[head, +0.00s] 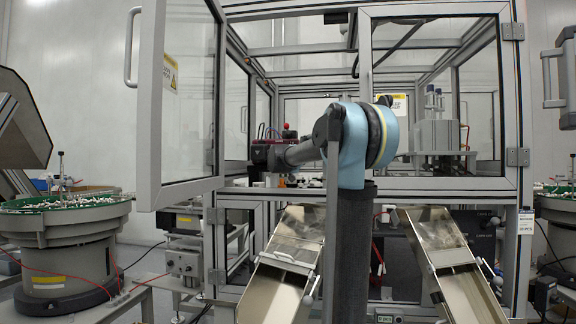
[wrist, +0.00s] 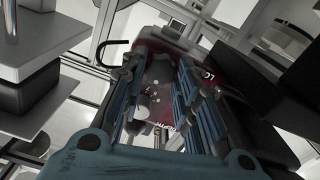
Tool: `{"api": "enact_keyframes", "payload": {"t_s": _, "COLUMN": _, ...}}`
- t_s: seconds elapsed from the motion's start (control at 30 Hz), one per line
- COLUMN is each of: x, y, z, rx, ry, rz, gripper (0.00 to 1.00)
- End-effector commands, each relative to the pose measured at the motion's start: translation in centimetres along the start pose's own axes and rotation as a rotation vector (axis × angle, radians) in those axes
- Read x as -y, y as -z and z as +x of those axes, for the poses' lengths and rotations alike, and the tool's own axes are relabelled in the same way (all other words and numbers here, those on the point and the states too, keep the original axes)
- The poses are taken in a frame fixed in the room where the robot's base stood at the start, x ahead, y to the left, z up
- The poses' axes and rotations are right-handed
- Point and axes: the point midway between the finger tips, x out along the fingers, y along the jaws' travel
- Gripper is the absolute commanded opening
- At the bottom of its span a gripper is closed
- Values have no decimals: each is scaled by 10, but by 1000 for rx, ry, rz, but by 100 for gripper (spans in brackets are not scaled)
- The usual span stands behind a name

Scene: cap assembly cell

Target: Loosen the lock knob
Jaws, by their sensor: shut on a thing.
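In the wrist view my gripper (wrist: 158,88) reaches away from the camera, its blue-padded fingers on both sides of a dark red part with white lettering (wrist: 208,76). The fingers are shut on the lock knob, but the knob's outline is hard to make out between them and the contact is partly hidden. In the head view my arm reaches through the open cell door. The dark red unit (head: 262,154) shows at the arm's far end, and the fingers there are too small and covered to read.
The open door (head: 188,95) stands left of my arm, and a frame post (head: 365,55) stands close behind it. Two metal chutes (head: 285,262) (head: 452,262) slope out below. A bowl feeder (head: 68,240) stands at left. In the wrist view, dark blocks crowd the right side.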

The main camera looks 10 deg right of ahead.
Motion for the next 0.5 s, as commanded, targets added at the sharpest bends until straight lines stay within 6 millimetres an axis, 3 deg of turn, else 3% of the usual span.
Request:
{"api": "enact_keyframes", "payload": {"t_s": 0.27, "x": 2, "y": 0, "z": 0, "rx": -1, "ry": 4, "rz": -108, "gripper": 5}}
{"api": "enact_keyframes", "payload": {"t_s": 0.5, "x": 2, "y": 0, "z": 0, "rx": -2, "ry": 5, "rz": -306, "gripper": 5}}
